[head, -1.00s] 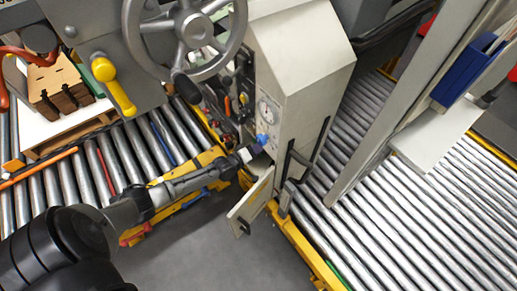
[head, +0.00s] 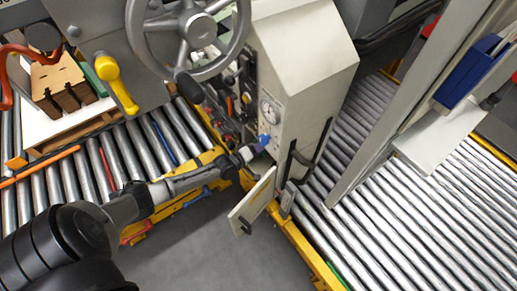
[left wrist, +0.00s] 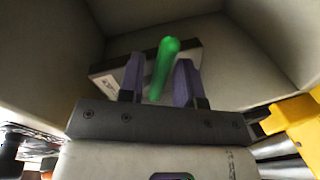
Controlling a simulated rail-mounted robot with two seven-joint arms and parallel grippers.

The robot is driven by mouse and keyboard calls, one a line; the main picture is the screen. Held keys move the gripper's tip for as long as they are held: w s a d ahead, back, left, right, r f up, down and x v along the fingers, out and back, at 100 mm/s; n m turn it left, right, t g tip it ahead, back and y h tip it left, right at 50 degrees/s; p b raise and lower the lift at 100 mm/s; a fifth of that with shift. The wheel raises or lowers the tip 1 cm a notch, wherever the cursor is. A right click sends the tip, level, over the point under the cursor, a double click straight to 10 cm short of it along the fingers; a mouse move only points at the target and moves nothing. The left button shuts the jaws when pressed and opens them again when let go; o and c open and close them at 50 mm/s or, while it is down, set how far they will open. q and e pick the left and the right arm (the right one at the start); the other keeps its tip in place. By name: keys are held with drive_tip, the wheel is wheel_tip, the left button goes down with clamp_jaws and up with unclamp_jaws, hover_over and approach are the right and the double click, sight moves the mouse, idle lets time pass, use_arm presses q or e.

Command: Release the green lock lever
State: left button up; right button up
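The green lock lever (left wrist: 165,62) stands out from a pale plate (left wrist: 108,82) inside a grey-walled recess in the left wrist view. My left gripper (left wrist: 157,80) has its two bluish fingers apart, one on each side of the lever. Gaps show between the fingers and the lever. In the head view my left gripper (head: 256,147) is at the lower front of the grey cabinet (head: 303,75), above the open door (head: 252,201). The lever cannot be made out in the head view. My right gripper is not in view.
A handwheel (head: 193,32) and a yellow-handled lever (head: 117,83) are at the upper left. Roller conveyors lie left (head: 82,175) and right (head: 405,210). A gauge (head: 269,109) sits on the cabinet near my gripper. Grey floor is clear below the door.

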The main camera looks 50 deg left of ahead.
use_arm(q)
drive_tip(key=shift+o, duration=0.7)
drive_tip(key=s+r+p, duration=0.2)
drive_tip(key=s+p, duration=0.2)
drive_tip(key=s, duration=0.9)
drive_tip(key=shift+s+a+r, duration=0.3)
